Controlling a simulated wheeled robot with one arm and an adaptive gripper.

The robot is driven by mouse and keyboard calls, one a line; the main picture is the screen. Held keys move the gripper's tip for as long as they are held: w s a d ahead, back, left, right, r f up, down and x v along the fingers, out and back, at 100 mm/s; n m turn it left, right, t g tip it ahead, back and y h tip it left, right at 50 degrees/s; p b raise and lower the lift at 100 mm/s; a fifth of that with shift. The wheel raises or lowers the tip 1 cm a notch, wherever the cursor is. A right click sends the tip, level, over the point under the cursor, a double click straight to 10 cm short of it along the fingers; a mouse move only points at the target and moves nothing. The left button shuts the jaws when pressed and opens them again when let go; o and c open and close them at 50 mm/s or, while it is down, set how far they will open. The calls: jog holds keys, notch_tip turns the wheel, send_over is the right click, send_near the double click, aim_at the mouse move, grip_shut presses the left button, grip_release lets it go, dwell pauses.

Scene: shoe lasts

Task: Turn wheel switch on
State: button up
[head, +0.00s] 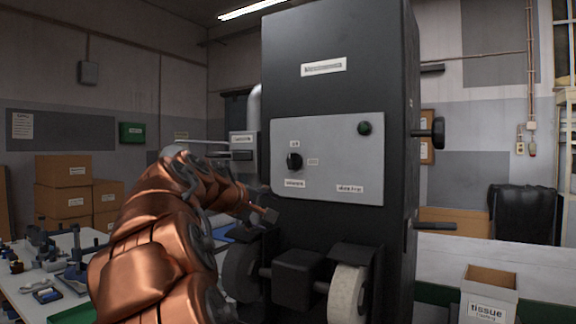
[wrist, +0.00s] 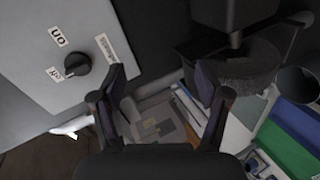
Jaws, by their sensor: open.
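The wheel switch is a black rotary knob (head: 294,161) on the grey panel (head: 330,180) of a tall dark machine. In the wrist view the knob (wrist: 77,64) lies at the upper left, with labels reading "on" and apparently "off" beside it. Which label it points to is hard to tell. My gripper (head: 264,213) is below and left of the knob in the head view, apart from it. In the wrist view my gripper (wrist: 171,84) has its fingers spread with nothing between them, and the knob is left of both fingers.
A green button (head: 365,128) sits at the panel's upper right. A tissue box (head: 489,294) stands at right. A cluttered table (head: 40,290) is at left.

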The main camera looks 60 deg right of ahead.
aim_at(289, 162)
jog(key=w+d+r+n+h, duration=0.2)
jog(key=w+d+r+h, duration=0.15)
jog(key=d+r, duration=0.6)
jog(key=shift+g+h, duration=0.3)
jog(key=shift+h, duration=0.15)
jog(key=shift+s+d+r+p, duration=0.1)
jog(key=shift+d+r+p, duration=0.2)
jog(key=shift+d, duration=0.65)
jog(key=shift+s+d+r+p, duration=0.1)
jog(key=shift+d+r+p, duration=0.15)
jog(key=shift+d, duration=0.7)
jog(key=shift+d+r+p, duration=0.25)
jog(key=shift+d+r, duration=0.05)
jog(key=shift+d, duration=0.65)
